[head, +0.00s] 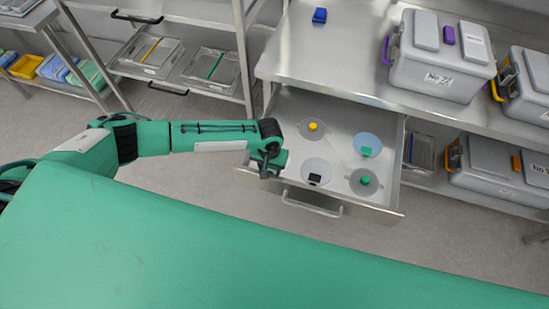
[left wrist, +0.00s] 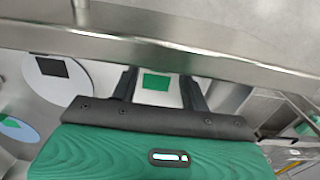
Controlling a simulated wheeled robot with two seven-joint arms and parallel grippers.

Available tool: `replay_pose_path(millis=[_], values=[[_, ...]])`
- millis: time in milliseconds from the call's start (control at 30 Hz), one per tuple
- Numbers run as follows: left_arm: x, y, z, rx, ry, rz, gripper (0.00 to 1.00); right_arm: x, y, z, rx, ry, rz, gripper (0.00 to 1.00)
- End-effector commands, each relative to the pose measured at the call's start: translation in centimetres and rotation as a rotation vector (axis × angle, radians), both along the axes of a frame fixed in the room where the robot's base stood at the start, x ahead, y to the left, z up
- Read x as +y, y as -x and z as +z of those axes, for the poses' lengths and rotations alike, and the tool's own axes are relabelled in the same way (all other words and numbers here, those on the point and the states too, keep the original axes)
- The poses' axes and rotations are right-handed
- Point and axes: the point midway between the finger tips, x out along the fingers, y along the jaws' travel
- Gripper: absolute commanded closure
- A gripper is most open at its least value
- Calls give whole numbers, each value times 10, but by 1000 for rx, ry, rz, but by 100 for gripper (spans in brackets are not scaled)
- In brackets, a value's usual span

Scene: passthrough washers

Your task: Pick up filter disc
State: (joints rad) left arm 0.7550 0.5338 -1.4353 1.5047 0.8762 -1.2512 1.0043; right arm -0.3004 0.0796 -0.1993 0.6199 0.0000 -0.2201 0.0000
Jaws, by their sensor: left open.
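Several round discs lie in an open metal drawer (head: 385,207). In the head view they are a grey disc with a yellow block (head: 312,127), a pale blue disc with a green block (head: 367,146), a white disc with a black block (head: 316,174) and a grey disc with a green block (head: 364,181). Which one is the filter disc I cannot tell. My left gripper (head: 266,172) is at the drawer's left side, left of the white disc. In the left wrist view its fingers (left wrist: 160,88) are apart, with a green square (left wrist: 156,82) showing between them. My right gripper is out of view.
A steel counter (head: 330,60) stands above the drawer, with a small blue block (head: 320,15) and a grey lidded box (head: 440,60) on it. Another grey box (head: 495,165) sits on the lower shelf. The drawer's front handle (head: 312,205) juts out. Floor at left is clear.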

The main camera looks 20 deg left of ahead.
Motion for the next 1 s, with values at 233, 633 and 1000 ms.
replay_pose_path(millis=[233, 633, 1000], values=[[-1, 1, -12, 0, 1, -1, 55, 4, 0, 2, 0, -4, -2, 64], [0, 0, -12, 0, 1, 0, 100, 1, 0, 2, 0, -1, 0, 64], [0, 0, -10, -1, 1, 0, 100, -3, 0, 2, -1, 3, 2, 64]])
